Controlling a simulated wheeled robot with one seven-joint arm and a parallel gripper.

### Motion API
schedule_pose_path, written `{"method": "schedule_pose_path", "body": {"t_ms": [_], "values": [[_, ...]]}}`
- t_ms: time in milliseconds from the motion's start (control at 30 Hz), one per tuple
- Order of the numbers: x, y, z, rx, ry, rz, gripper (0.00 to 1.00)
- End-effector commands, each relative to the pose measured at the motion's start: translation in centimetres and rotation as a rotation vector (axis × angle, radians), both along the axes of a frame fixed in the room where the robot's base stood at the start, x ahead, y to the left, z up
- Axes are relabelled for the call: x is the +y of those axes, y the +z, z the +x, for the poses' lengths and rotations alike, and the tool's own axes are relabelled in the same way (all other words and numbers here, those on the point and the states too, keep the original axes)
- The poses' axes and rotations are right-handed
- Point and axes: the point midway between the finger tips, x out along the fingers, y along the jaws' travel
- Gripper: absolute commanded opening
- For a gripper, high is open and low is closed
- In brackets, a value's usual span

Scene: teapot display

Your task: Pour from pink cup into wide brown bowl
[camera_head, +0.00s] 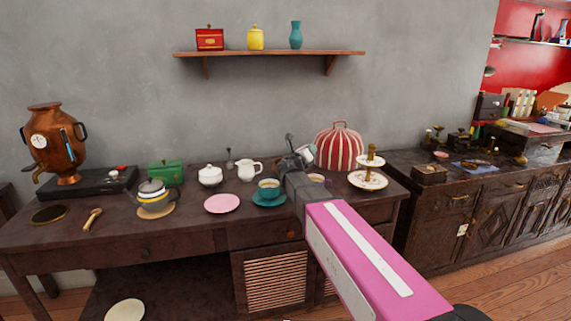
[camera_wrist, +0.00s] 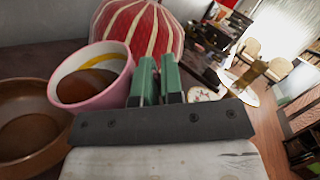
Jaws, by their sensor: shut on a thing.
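The pink cup (camera_wrist: 92,100) is in the wrist view, left of my fingers. It has a pale pink rim and dark brown liquid inside. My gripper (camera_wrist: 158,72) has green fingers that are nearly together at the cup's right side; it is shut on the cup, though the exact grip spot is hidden. The wide brown bowl (camera_wrist: 20,112) is at the left edge of the wrist view, beside the cup and partly cut off. In the head view my gripper (camera_head: 309,150) is above the right end of the table; the cup and bowl are not clear there.
A red-and-white striped cover (camera_head: 340,148) stands behind my gripper, with a tiered stand (camera_head: 368,180) to its right. A teal cup (camera_head: 268,187) on a saucer, a pink plate (camera_head: 222,203), a white creamer (camera_head: 249,170) and a white sugar bowl (camera_head: 210,175) are to the left.

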Motion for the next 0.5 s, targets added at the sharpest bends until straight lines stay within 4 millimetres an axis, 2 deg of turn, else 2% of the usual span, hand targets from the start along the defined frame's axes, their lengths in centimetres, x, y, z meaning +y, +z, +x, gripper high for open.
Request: {"method": "schedule_pose_path", "body": {"t_ms": [500], "values": [[1.08, 0.79, 0.05, 0.028, -0.003, -0.093, 0.0]]}}
